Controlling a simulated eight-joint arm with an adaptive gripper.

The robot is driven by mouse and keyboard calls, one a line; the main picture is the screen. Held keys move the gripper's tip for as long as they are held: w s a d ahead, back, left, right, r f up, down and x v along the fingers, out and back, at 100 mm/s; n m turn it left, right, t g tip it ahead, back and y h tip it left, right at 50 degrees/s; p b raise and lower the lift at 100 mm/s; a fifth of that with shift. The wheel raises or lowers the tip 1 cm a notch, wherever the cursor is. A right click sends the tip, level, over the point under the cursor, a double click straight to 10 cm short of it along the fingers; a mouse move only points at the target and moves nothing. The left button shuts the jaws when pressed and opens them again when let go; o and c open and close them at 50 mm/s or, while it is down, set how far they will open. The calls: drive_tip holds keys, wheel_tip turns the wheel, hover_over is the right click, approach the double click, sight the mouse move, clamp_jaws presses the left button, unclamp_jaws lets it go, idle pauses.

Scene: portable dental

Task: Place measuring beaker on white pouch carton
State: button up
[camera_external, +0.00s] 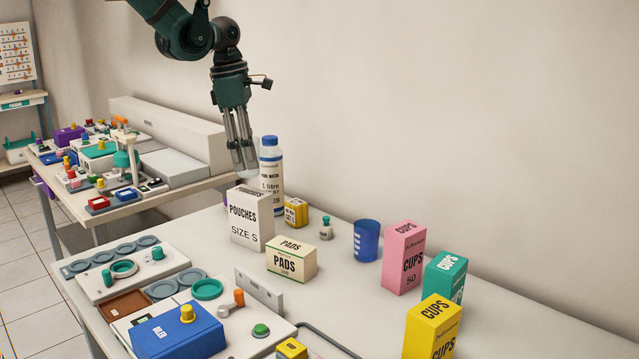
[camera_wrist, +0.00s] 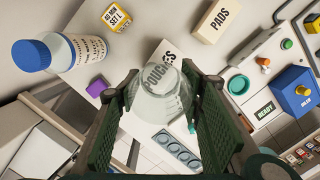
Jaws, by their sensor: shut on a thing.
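My gripper (camera_external: 244,165) is shut on a clear, see-through measuring beaker (camera_wrist: 160,98), which shows between the two green fingers in the wrist view. The white pouch carton (camera_external: 252,229), marked "POUCHES SIZE S", stands on the table just below my fingertips. In the wrist view the carton (camera_wrist: 167,50) shows behind and through the beaker, which hides part of its lettering. From these views I cannot tell the exact gap between beaker and carton.
A water bottle (camera_external: 271,178) stands close behind the carton, near my fingers. A yellow box (camera_external: 296,212) and a PADS box (camera_external: 291,260) stand to the right. A blue graduated cup (camera_external: 366,241) and a pink CUPS box (camera_external: 403,258) are farther right.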

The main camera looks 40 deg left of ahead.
sight(248, 171)
drive_tip(key=shift+f, duration=0.15)
drive_tip(key=shift+f, duration=2.05)
drive_tip(key=shift+f, duration=0.15)
drive_tip(key=o, duration=0.9)
drive_tip(key=shift+s+a+r, duration=0.2)
drive_tip(key=shift+r, duration=1.85)
drive_tip(key=shift+s+a+r, duration=0.25)
drive_tip(key=shift+r, duration=1.75)
drive_tip(key=shift+s+a+r, duration=0.2)
drive_tip(key=shift+r, duration=1.85)
drive_tip(key=shift+r, duration=0.1)
